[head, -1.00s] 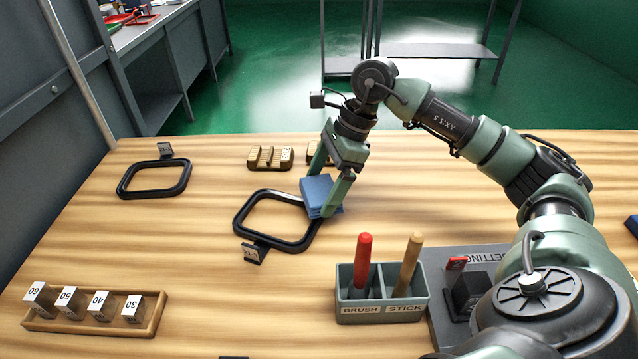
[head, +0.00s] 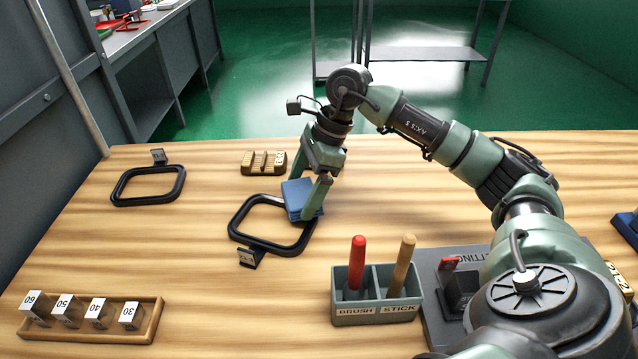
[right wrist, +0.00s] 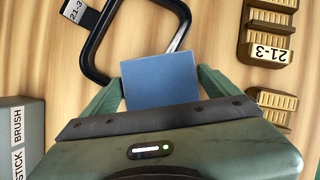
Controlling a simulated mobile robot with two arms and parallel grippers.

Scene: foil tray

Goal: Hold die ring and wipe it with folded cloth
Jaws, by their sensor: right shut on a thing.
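The nearer die ring (head: 239,217), a black rounded-square frame with a tag, lies flat on the wooden table. It also shows in the right wrist view (right wrist: 98,45), tagged 21-3. My right gripper (head: 306,193) is shut on the blue folded cloth (head: 296,200), which fills the space between the fingers in the right wrist view (right wrist: 160,82). The cloth covers part of the ring's far right corner; I cannot tell whether it touches the ring. A second die ring (head: 118,187) lies farther left. My left gripper is not in view, and nothing visible holds the nearer ring.
A grey-green holder (head: 376,312) with a red-handled brush and a wooden stick stands in front. A wooden rack of numbered blocks (head: 90,333) is at the front left. A slotted wooden block (head: 264,163) lies behind the nearer ring. The table's left middle is clear.

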